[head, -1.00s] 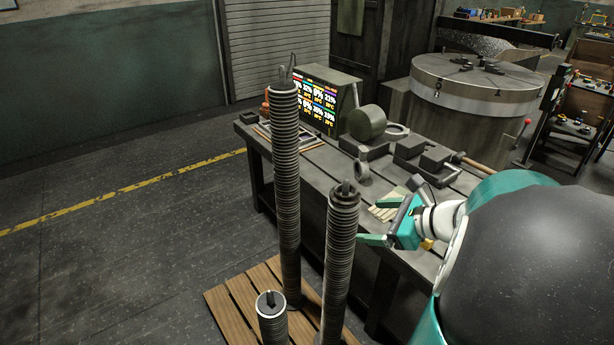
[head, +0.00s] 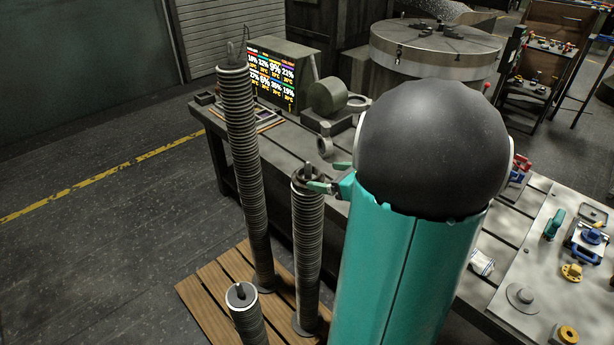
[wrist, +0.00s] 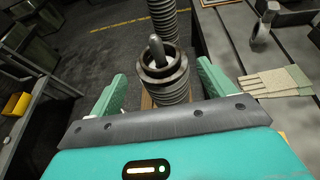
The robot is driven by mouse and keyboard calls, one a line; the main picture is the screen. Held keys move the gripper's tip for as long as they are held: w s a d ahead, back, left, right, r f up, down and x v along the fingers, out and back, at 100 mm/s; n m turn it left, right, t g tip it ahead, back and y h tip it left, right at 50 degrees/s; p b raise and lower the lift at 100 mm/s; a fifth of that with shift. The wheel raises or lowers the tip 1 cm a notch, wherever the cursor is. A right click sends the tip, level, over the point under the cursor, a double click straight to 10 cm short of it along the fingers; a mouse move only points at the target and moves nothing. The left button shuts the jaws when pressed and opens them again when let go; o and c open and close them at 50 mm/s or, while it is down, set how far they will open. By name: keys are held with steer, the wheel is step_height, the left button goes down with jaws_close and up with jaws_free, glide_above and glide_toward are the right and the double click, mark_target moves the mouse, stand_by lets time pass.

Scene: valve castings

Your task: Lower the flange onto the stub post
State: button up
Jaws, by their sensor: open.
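Three ribbed columns stand on a pallet: a tall one (head: 240,150), a middle one (head: 307,230) and a short one (head: 246,318), each with a pin on top. In the wrist view a grey ring, apparently the flange (wrist: 152,84), sits around the upright pin (wrist: 157,50) of the column ahead, which seems to be the middle one. Whether it is fully seated I cannot tell. My gripper (head: 326,176) is open at that column's top. In the wrist view my gripper (wrist: 161,72) has one green finger on each side of the ring, with gaps between.
The wooden pallet (head: 215,290) is under the columns. The floor at left is clear.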

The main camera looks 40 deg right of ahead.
steer(key=x, duration=0.6)
steer(key=c, duration=1)
